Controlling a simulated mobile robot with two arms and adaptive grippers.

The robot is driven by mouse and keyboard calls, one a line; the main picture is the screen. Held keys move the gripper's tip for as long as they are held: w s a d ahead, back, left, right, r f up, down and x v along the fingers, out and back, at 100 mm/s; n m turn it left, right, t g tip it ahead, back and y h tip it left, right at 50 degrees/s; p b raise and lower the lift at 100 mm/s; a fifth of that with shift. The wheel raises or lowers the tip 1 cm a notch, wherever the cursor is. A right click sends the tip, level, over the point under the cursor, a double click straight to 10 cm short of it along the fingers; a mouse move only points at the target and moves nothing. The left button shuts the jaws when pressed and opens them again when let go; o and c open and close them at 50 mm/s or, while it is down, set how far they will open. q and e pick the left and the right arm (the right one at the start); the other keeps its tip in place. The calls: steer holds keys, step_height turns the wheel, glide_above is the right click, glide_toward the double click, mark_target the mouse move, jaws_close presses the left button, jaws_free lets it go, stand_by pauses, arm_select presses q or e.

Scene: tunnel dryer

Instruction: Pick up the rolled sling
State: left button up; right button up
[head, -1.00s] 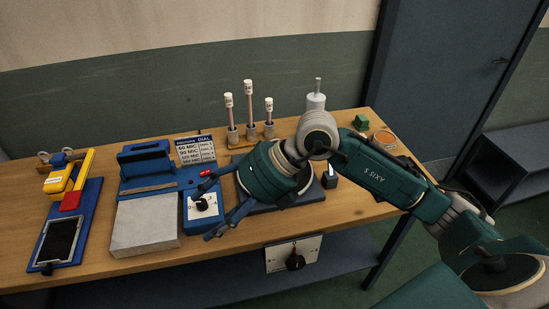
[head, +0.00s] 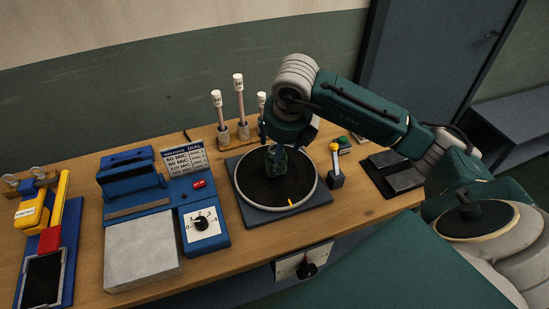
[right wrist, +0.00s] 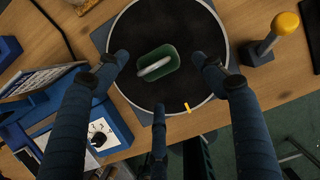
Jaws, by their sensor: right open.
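A small green rounded bundle with a pale loop on top (right wrist: 157,63), which I take for the rolled sling, lies on a round black disc with a light rim (right wrist: 128,98). In the head view the disc (head: 300,188) stands on a dark square base, and the bundle is mostly hidden by my gripper. My right gripper (head: 284,146) points down over the disc. In the right wrist view its fingers are spread around the bundle, apart from it, with nothing held. My left gripper is not in view.
A yellow-topped post (head: 335,165) stands close right of the disc. Several white-capped rods (head: 239,105) stand behind it. A blue dial device (head: 203,228) and a grey block (head: 140,252) are to the left. A dark flat plate (head: 398,172) lies at the right.

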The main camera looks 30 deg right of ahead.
steer(key=shift+x, duration=0.8)
steer(key=shift+w+f+p, duration=0.25)
steer(key=shift+f+p, duration=0.1)
steer(key=shift+p, duration=0.1)
steer(key=p+x, duration=0.2)
steer(key=x, duration=0.1)
steer(key=shift+f, duration=0.3)
steer(key=shift+w+d+f, duration=0.1)
steer(key=shift+d+f, duration=0.05)
steer(key=shift+f, duration=0.35)
steer(key=shift+w, duration=0.1)
steer(key=c, duration=1.4)
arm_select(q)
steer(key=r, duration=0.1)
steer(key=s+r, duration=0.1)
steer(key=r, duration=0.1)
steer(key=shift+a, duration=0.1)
arm_select(e)
steer(key=shift+c, duration=0.3)
